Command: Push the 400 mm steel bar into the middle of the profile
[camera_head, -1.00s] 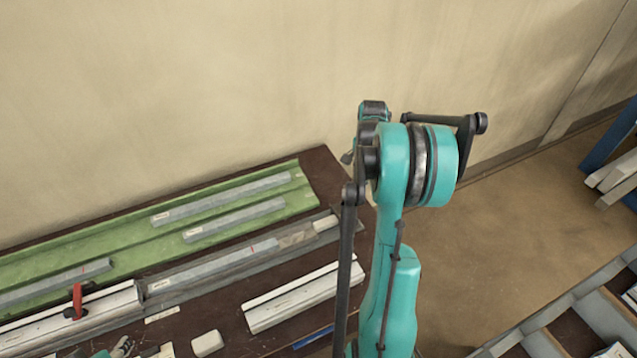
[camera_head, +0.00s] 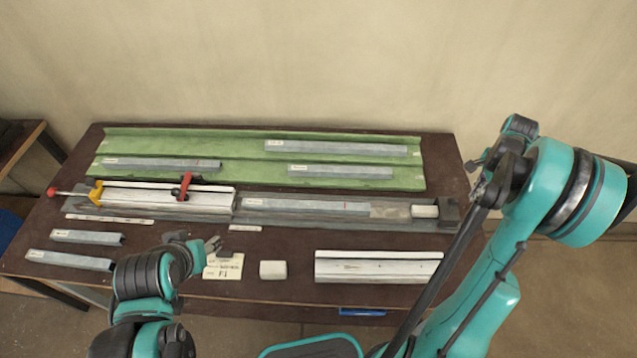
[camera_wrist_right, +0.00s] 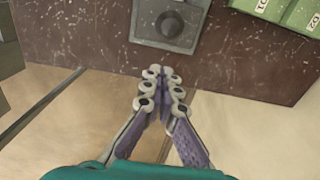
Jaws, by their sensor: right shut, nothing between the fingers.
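A grey steel bar (camera_head: 305,206) with a red mark lies in the grey channel, in line with the white profile (camera_head: 150,195) and just right of its end; I cannot tell whether they touch. Its length label is unreadable. A red clamp (camera_head: 185,186) stands over the profile. My right gripper (camera_wrist_right: 162,78) is shut and empty in the right wrist view, beside the bench edge near the dark end block (camera_wrist_right: 171,24); that block also shows in the head view (camera_head: 449,209). My left gripper (camera_head: 212,246) is over the bench front; its fingers are too small to judge.
A green tray (camera_head: 240,150) with several grey bars lies along the back. A white block (camera_head: 425,211) sits in the channel's right end. A white profile piece (camera_head: 375,266), a small white block (camera_head: 273,270) and a blue pen (camera_head: 362,312) lie in front.

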